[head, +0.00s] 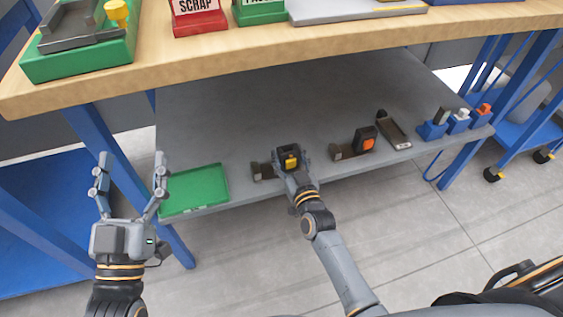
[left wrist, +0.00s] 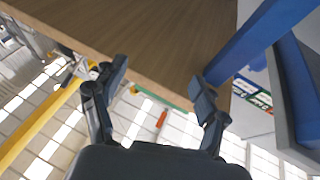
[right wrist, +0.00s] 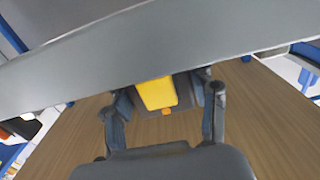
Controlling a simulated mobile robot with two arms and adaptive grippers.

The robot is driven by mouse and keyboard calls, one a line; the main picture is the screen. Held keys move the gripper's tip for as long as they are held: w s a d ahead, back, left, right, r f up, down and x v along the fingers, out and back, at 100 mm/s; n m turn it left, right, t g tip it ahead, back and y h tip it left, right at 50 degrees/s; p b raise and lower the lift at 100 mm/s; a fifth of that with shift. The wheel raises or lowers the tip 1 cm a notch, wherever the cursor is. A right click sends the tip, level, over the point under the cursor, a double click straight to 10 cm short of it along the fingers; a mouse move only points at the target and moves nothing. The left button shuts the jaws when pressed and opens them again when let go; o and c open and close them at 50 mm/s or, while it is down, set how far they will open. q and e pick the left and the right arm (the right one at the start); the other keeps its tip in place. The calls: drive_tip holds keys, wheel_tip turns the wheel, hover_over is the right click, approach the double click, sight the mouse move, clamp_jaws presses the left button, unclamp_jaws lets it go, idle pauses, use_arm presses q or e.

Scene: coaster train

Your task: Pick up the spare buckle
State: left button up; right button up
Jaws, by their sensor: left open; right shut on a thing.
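A black buckle with a yellow button (head: 290,158) is at the front of the grey lower shelf. In the right wrist view its yellow part (right wrist: 158,93) shows between the fingers. My right gripper (head: 291,164) is shut on this buckle; I cannot tell whether it is clear of the grey bracket (head: 262,171) beside it. A second black buckle with an orange button (head: 366,140) stands in another bracket to the right. My left gripper (head: 132,172) is open and empty, left of the shelf; its fingers also show in the left wrist view (left wrist: 152,100).
The grey shelf (head: 240,110) holds a green tray (head: 196,189) at its left, and a dark tool (head: 393,130) and small blue holders (head: 432,130) at its right. The wooden tabletop (head: 300,50) overhangs above, with red and green bins. A blue table leg (head: 135,180) is near my left gripper.

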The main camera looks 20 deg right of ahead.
drive_tip(key=shift+r, duration=0.1)
drive_tip(key=shift+c, duration=0.9)
drive_tip(key=shift+r, duration=0.1)
